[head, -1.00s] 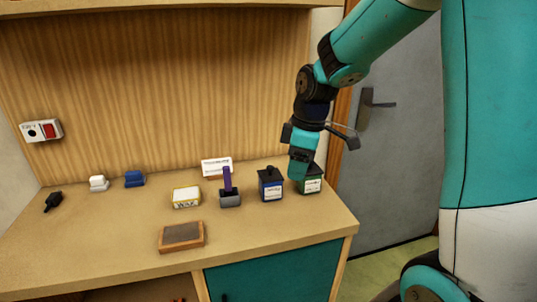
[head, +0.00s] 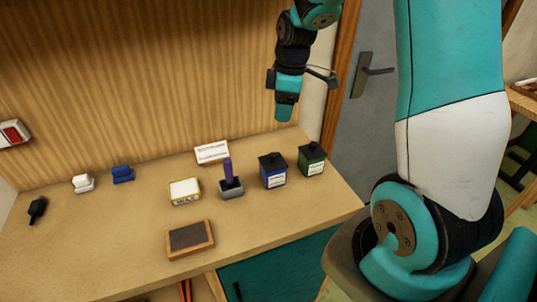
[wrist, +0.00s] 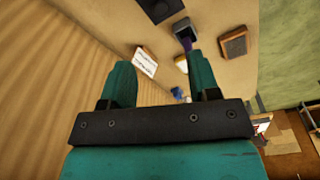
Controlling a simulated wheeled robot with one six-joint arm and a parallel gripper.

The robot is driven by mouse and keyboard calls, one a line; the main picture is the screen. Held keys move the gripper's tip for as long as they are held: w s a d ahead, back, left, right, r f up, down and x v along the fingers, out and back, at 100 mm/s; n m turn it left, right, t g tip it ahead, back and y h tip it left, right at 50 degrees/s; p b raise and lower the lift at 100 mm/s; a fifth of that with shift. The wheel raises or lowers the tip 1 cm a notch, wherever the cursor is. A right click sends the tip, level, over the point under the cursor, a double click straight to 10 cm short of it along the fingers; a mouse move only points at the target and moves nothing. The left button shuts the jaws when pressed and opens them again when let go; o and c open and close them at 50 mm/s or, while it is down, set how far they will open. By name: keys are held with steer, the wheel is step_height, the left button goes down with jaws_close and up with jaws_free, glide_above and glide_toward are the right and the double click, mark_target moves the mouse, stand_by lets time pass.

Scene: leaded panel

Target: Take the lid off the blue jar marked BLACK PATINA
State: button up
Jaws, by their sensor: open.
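The blue jar (head: 273,173) stands upright on the bench in the head view, with a black lid (head: 272,158) on it and a white label too small to read. My gripper (head: 284,116) is above and behind it, well clear of it. In the wrist view my gripper (wrist: 160,62) has its fingers apart with nothing between them. A dark block cut by the top edge of the wrist view appears to be the blue jar (wrist: 160,8) from above.
A green jar (head: 311,160) with a dark lid stands right of the blue jar. A grey holder with a purple handle (head: 229,178) stands to its left. A white card (head: 211,152) is behind. The wooden back panel (head: 150,90) rises behind the bench.

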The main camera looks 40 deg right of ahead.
steer(key=p, duration=0.3)
glide_above(273, 154)
steer(key=f, duration=1)
steer(key=shift+s+d+f, duration=0.15)
steer(key=shift+s+d, duration=0.1)
steer(key=shift+s, duration=0.1)
steer(key=shift+w+a+f+p, duration=0.15)
steer(key=shift+f+p, duration=0.5)
steer(key=shift+f, duration=0.7)
steer(key=shift+w+a+f+p, duration=0.15)
steer(key=shift+f+p, duration=0.45)
steer(key=shift+f, duration=0.75)
steer(key=c, duration=1)
